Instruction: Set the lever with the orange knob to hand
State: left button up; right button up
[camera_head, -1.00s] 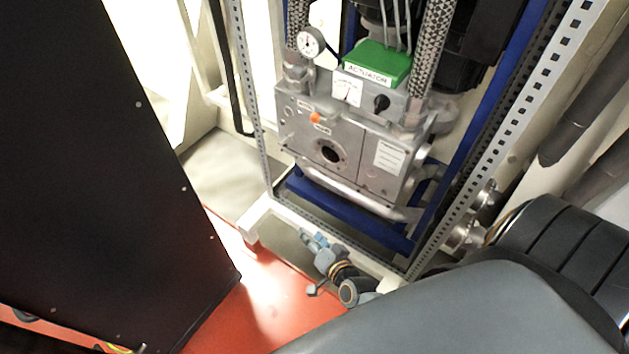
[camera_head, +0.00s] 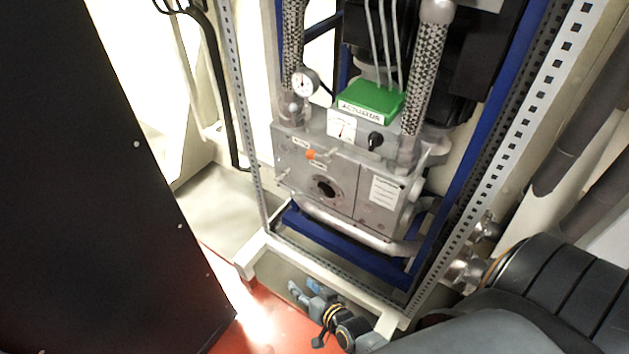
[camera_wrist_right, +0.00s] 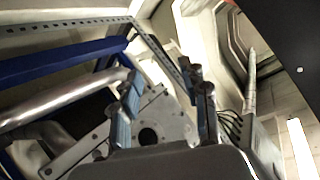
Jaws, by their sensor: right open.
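The lever's orange knob (camera_head: 310,155) shows on the front of the grey metal box (camera_head: 343,190), above a round dark port (camera_head: 323,188). Small label plates sit above and below the knob. The lettering on them is too small to read surely. My right gripper (camera_head: 305,287) is open and empty, low in front of the rack and well below the knob, touching nothing that I can see. In the right wrist view its two fingers (camera_wrist_right: 164,88) stand apart, with the box's port (camera_wrist_right: 148,135) between them. I cannot make out the knob there. My left gripper is not in view.
A green actuator block (camera_head: 371,98), a dark selector knob (camera_head: 375,139) and a pressure gauge (camera_head: 305,83) sit above the box. Perforated rack posts (camera_head: 243,115) flank it. A black panel (camera_head: 90,190) fills the left. Open room lies before the box.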

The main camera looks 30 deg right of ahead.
jog(key=w+r+n, duration=0.3)
jog(key=r+n, duration=0.2)
jog(key=n, duration=0.4)
jog(key=n+t+h+b, duration=0.2)
jog(key=n+t+h, duration=0.1)
jog(key=n+h, duration=0.75)
send_near(318, 156)
jog(key=shift+n+y, duration=0.55)
jog(key=p+x, duration=0.2)
jog(key=x, duration=0.8)
jog(key=shift+w+d, duration=0.1)
jog(key=shift+d, duration=0.2)
